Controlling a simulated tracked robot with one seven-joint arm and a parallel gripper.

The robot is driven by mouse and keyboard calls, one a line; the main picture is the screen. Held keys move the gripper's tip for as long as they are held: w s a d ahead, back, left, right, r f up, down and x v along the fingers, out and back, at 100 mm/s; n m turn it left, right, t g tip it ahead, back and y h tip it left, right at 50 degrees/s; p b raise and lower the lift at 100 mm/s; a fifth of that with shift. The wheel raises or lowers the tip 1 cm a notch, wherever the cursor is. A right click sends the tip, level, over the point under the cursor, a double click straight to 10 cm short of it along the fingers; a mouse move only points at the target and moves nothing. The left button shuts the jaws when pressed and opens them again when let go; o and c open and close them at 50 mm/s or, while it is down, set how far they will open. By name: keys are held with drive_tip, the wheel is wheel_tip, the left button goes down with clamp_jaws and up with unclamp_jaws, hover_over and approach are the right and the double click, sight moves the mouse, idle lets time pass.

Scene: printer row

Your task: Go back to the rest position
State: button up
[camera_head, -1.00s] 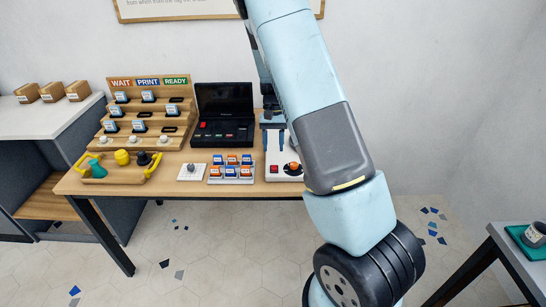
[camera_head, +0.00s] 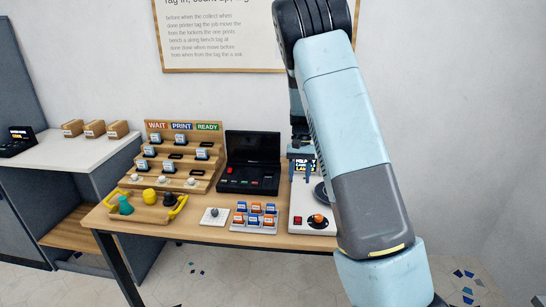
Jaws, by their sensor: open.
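My arm crosses the right half of the head view, its pale blue links partly covering the wooden table (camera_head: 200,233). My gripper (camera_head: 302,170) is small and partly hidden beside the arm. The fingers look empty and apart. Whether they touch the device cannot be told from here.
A black laptop-like unit (camera_head: 252,160) and a wooden tiered rack (camera_head: 172,160) stand left of my gripper. A tray with yellow handles (camera_head: 150,210), a small white knob box (camera_head: 214,217) and a cartridge holder (camera_head: 254,218) lie in front. The wall behind is close.

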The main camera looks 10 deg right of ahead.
drive_tip(key=s+a+r+n+t, duration=0.15)
drive_tip(key=s+r+t, duration=0.25)
drive_tip(key=s+r, duration=1.25)
drive_tip(key=s+r+n+t, duration=0.1)
drive_tip(key=s+r, duration=0.3)
drive_tip(key=s, duration=0.4)
drive_tip(key=s+a+r+n+t+h, duration=0.1)
drive_tip(key=s+r+t, duration=0.2)
drive_tip(key=s, duration=0.6)
drive_tip(key=shift+a+r+t, duration=0.15)
drive_tip(key=shift+r+t, duration=0.2)
drive_tip(key=shift+t, duration=0.45)
